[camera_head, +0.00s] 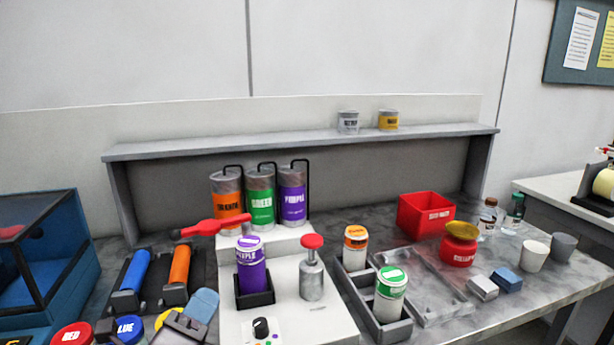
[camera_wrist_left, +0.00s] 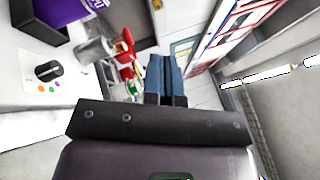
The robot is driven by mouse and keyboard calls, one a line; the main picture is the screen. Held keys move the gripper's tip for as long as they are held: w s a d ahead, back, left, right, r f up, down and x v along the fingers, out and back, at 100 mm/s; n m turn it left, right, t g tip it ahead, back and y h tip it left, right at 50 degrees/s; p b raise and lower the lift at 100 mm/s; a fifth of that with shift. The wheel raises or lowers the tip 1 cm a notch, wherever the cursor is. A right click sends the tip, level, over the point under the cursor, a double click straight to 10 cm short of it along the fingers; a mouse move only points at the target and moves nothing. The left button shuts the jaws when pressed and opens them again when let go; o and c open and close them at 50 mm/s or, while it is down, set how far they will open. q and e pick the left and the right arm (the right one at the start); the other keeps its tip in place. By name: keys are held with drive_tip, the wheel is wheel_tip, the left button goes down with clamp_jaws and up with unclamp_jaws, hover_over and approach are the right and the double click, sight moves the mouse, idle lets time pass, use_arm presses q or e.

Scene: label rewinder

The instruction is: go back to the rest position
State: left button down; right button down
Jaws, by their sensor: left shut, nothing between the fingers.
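My left gripper (camera_head: 201,304) is low in the head view, left of the white machine base. Its blue fingers also show in the left wrist view (camera_wrist_left: 164,76), pressed together with nothing between them. It is apart from the purple can (camera_head: 251,268), which stands in a dark holder on the machine and shows at the top left of the wrist view (camera_wrist_left: 70,12). My right gripper is in neither view.
A knob (camera_head: 261,328) and a red-topped post (camera_head: 312,268) are on the machine. Blue and orange rolls (camera_head: 180,267) lie in a dark rack. A grey tray (camera_head: 395,330) holds orange- and green-labelled cans. A red bin (camera_head: 425,212) stands behind. A shelf (camera_head: 300,140) spans the back.

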use_arm(q)
drive_tip(key=s+a+f+n+g+y, duration=0.3)
drive_tip(key=a+f+n+g+y, duration=0.15)
drive_tip(key=f+n, duration=0.3)
drive_tip(key=s+a+f+n+g+y, duration=0.35)
drive_tip(key=a+f+n, duration=0.3)
drive_tip(key=n, duration=0.25)
drive_tip(key=s+a+f+n+g+h, duration=0.1)
drive_tip(key=s+f+n+g, duration=0.4)
drive_tip(key=s, duration=0.3)
drive_tip(key=s+a+f+n+g, duration=0.1)
drive_tip(key=s+f+n+g, duration=0.25)
drive_tip(key=s+f, duration=0.35)
drive_tip(key=w+f+t+h, duration=0.1)
drive_tip(key=w+f+t, duration=0.5)
drive_tip(key=f+t, duration=0.2)
drive_tip(key=shift+d+f, duration=0.15)
drive_tip(key=shift+f, duration=0.75)
